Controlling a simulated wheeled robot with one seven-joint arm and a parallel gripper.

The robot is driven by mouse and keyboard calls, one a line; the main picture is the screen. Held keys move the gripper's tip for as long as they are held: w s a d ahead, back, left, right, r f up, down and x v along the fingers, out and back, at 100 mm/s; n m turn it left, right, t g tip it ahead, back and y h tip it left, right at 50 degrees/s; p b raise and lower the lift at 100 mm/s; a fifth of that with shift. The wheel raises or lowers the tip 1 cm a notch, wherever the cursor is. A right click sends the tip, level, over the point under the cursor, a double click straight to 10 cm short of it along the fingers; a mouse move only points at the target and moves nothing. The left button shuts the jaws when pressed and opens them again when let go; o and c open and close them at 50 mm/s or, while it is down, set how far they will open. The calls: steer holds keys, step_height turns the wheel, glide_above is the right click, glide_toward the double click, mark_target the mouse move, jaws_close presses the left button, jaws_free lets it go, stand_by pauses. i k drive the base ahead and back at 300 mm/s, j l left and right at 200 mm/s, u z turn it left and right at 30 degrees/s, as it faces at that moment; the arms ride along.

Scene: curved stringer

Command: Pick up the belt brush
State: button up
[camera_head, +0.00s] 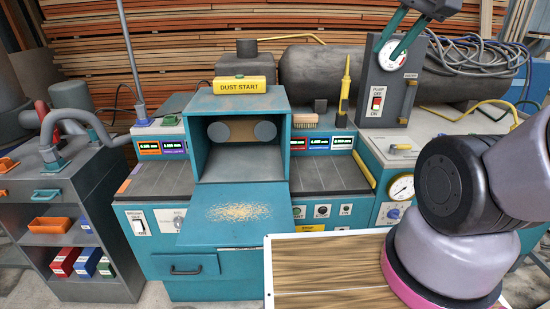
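The belt brush (305,121), with a tan wooden back and bristles, lies on top of the right side of the teal machine, just right of the open hood. My gripper (389,50) reaches in from the top right, in front of the pump switch box. Its two teal fingers are apart with nothing between them. It is above and to the right of the brush and clear of it.
A yellow-tipped tool (345,85) stands upright right of the brush. The teal hood (198,140) with a dust start sign rises on its left. The pump box (374,92) and a dark tank (318,72) stand behind. A wood-topped board (325,268) is in front.

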mark_target(308, 121)
steer(key=i+l+z, duration=0.1)
steer(key=i+l, duration=0.4)
steer(key=i+l+u, duration=0.1)
steer(key=i+l, duration=0.15)
